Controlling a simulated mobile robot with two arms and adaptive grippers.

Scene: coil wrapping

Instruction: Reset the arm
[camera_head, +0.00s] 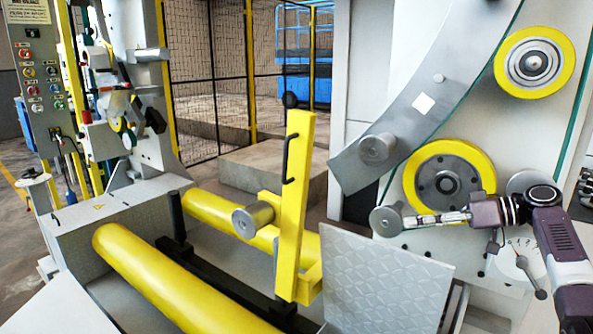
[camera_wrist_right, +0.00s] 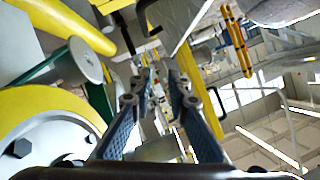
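My right arm comes in from the right in the head view. Its gripper (camera_head: 420,220) points left, in front of the machine's white face, just below the yellow wheel (camera_head: 447,183) and beside a grey roller end (camera_head: 385,220). In the right wrist view the two fingers of the right gripper (camera_wrist_right: 162,78) stand apart, with nothing seen between them. The yellow upright arm (camera_head: 296,195) with a black handle stands in the middle, left of my gripper and apart from it. My left gripper does not show.
Yellow rollers (camera_head: 165,270) lie low at the left. A patterned metal plate (camera_head: 385,280) stands below my right gripper. A curved grey guide (camera_head: 425,100) and a second yellow wheel (camera_head: 534,62) are above it. A control panel (camera_head: 38,80) is at far left.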

